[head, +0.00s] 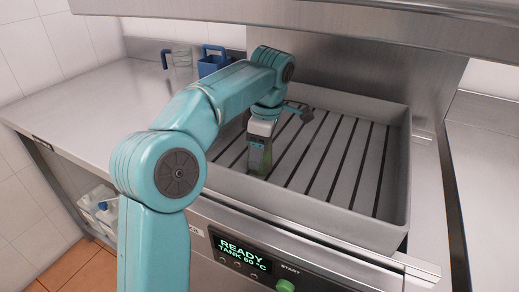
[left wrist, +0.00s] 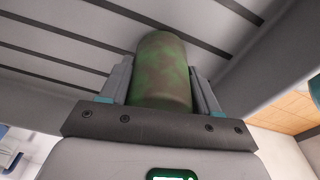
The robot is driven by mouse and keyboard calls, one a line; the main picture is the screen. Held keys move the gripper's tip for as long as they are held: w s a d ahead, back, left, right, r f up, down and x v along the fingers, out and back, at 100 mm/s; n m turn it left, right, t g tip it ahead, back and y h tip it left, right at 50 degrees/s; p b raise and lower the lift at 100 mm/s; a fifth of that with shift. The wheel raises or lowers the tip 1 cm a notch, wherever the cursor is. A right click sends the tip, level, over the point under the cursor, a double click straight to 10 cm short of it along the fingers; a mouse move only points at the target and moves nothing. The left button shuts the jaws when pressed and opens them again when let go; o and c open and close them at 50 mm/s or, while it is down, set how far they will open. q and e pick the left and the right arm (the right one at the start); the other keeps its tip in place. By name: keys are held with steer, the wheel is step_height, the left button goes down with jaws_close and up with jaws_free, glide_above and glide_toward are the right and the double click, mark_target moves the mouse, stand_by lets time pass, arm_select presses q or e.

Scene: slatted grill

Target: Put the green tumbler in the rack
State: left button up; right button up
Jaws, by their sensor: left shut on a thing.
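The rack (head: 402,165) is a grey, walled tray with dark slots between pale slats, on the machine right of centre in the head view. Its slatted floor also shows in the left wrist view (left wrist: 60,42). My left gripper (head: 259,152) points down inside the rack's near left corner. It is shut on the green tumbler (left wrist: 163,75), which is mottled green and brown and sits between the two fingers. In the head view the tumbler (head: 258,163) is partly hidden by the gripper. I cannot tell whether its lower end touches the slats. My right gripper is not in view.
A clear jug (head: 181,58) and a blue caddy (head: 213,60) stand on the steel counter behind. A steel hood (head: 330,25) overhangs the back. The rest of the rack is empty.

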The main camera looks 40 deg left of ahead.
arm_select(q)
steer(key=shift+f, duration=0.35)
steer(key=o, duration=1.2)
steer(key=shift+o, duration=0.2)
steer(key=shift+r, duration=0.1)
steer(key=r+p, duration=0.2)
steer(key=r, duration=0.2)
steer(key=d+r+p, duration=0.1)
steer(key=r, duration=0.3)
steer(key=r+p, duration=0.2)
steer(key=r, duration=0.1)
steer(key=shift+w+d+r+p, duration=0.15)
steer(key=shift+w+r+p, duration=0.15)
steer(key=shift+r, duration=0.1)
